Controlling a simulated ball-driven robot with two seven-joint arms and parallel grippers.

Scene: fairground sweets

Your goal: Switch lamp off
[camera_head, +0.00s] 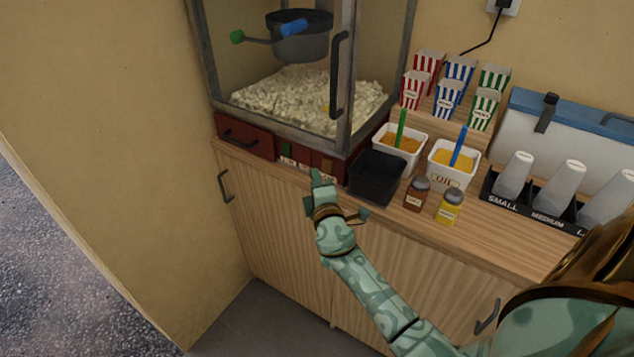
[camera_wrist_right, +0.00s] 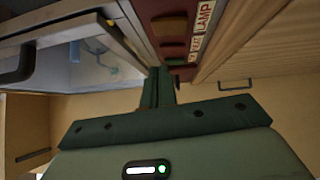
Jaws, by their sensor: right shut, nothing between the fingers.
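The popcorn machine (camera_head: 290,70) stands on the counter, with a red base panel carrying several switches. In the right wrist view the label LAMP (camera_wrist_right: 204,17) is readable beside a dull brown-red lamp switch (camera_wrist_right: 172,27); I cannot tell its position. In the head view this switch (camera_head: 327,164) is at the right end of the row, with a green one farther left. My right gripper (camera_head: 317,174) is shut and empty, just in front of the panel below the lamp switch. Its closed fingers (camera_wrist_right: 160,75) reach up toward the switch row; contact cannot be told. My left gripper is not in view.
A black bin (camera_head: 375,178) stands close right of my right gripper. Beyond it are two white tubs with sticks, two shakers (camera_head: 417,193), striped boxes and a cup holder (camera_head: 545,217). The machine's door handle (camera_head: 338,75) juts out above. The floor in front is clear.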

